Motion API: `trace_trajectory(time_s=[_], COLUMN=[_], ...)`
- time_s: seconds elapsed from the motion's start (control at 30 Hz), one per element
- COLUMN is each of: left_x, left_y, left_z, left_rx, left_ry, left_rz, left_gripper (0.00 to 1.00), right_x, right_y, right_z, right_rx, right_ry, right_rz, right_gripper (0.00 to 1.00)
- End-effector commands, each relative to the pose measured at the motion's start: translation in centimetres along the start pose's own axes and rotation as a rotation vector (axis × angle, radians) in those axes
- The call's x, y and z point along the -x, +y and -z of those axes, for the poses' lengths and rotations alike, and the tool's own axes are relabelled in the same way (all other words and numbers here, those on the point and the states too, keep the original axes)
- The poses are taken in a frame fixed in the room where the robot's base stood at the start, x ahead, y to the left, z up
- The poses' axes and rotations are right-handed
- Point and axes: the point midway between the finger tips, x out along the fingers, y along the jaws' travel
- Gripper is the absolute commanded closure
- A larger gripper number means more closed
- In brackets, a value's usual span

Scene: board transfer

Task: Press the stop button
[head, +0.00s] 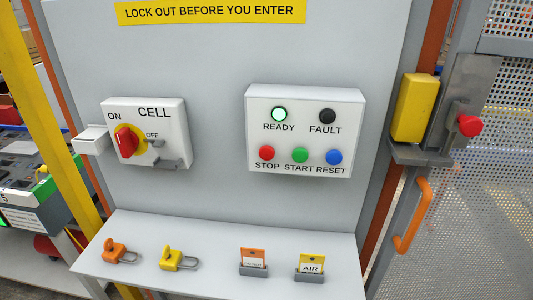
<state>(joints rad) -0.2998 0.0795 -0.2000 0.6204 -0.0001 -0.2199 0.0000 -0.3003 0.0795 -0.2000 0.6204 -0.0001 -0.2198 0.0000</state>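The red stop button (267,153) is at the lower left of a white control box (305,98) on a grey upright panel, above the label STOP. The green start button (300,155) and the blue reset button (334,157) sit to its right. Above them, the READY lamp (279,114) is lit pale green and the FAULT lamp (327,116) is dark. Nothing covers the stop button. Neither of my grippers is in the head view.
A CELL switch box (172,110) with a red rotary handle (126,141) is on the left. A shelf (206,262) below holds two padlocks and two tags. A mesh gate (470,210) with an orange handle (411,215) and a red knob (469,125) is on the right.

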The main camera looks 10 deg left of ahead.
Motion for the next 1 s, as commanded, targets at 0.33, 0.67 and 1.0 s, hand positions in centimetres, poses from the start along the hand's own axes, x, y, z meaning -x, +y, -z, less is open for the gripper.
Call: trace_trajectory(time_s=[0.33,0.67,1.0], left_x=[0.0,0.0,0.0], left_y=[0.0,0.0,0.0], left_z=[-0.03,-0.05,-0.06], left_rx=[0.0,0.0,0.0], left_ry=[-0.001,-0.001,-0.001], left_rz=[0.0,0.0,0.0], left_gripper=[1.0,1.0,1.0], right_x=[0.0,0.0,0.0], right_y=[-0.01,-0.01,0.0], right_z=[-0.02,-0.02,-0.02], right_rx=[0.0,0.0,0.0], right_ry=[0.0,-0.001,-0.001], right_rz=[0.0,0.0,0.0], right_gripper=[0.6,0.6,0.6])
